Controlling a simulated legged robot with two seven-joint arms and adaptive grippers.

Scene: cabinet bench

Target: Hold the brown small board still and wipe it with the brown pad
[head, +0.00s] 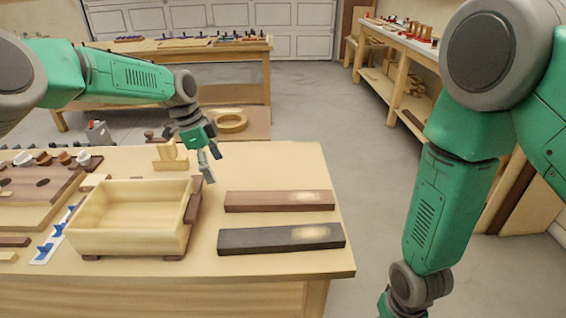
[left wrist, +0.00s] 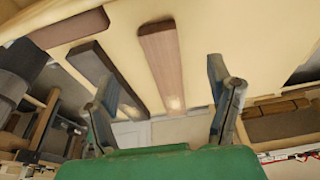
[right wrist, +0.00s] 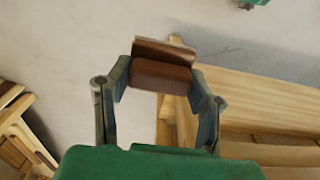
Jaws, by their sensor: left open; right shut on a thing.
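The brown small board (head: 270,202) lies flat on the bench, with a pale dusty patch at its right end. It also shows in the left wrist view (left wrist: 160,60). My left gripper (head: 212,165) is open and empty above the bench, just beyond and left of the brown board's left end, apart from it. In the left wrist view the board lies beyond the spread fingers (left wrist: 163,72). My right gripper (right wrist: 162,70) is shut on the brown pad (right wrist: 160,76), away from the bench top. The head view does not show this gripper or the pad.
A dark grey board (head: 265,240), also with a pale patch, lies parallel in front of the brown one. A wooden box (head: 125,235) stands left of both boards. A small wooden block (head: 170,162) stands behind the box. The bench behind the brown board is clear.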

